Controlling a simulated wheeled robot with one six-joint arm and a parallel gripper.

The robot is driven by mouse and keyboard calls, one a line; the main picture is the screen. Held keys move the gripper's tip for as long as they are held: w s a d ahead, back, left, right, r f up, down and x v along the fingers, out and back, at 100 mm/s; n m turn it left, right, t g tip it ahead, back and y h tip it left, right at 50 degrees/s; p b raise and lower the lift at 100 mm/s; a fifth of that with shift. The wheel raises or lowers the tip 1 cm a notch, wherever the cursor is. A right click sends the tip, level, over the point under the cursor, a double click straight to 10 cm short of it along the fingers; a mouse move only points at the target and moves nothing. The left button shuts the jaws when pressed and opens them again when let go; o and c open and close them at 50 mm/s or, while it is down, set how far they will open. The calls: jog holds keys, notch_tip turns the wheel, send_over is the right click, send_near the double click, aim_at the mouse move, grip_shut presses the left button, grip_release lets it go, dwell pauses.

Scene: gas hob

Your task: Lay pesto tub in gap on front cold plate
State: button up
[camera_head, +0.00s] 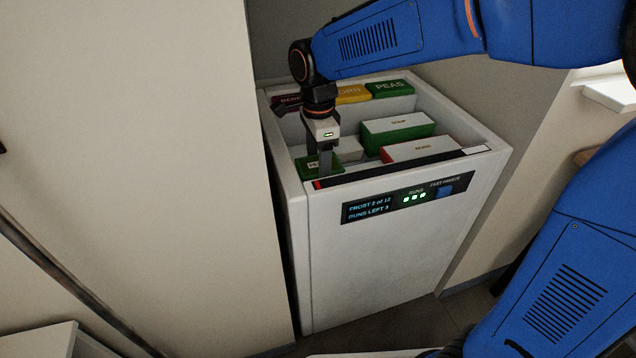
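A small green tub (334,160) with a partly covered white label sits low in the front left corner of the white chest freezer (400,250). The label's readable start looks like "P", so I take it as the pesto tub. My gripper (320,164) points down over this tub, with one dark finger in front of it, and appears shut on it. The other finger is not clear. The front cold plate and the tub's underside are hidden by the freezer's front wall, so I cannot tell whether the tub touches the plate.
To the right are a red tub (424,149) and, behind it, a green soup tub (397,130). A pale block (349,148) lies close behind the green tub. Peas (389,88) and corn (353,94) packs line the back. The panel (410,198) reads "RUNS LEFT 3".

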jog(key=shift+f, duration=2.85)
jog(key=o, duration=1.3)
jog(key=shift+f, duration=0.1)
notch_tip(320, 180, up, 12)
jog(key=shift+r, duration=0.15)
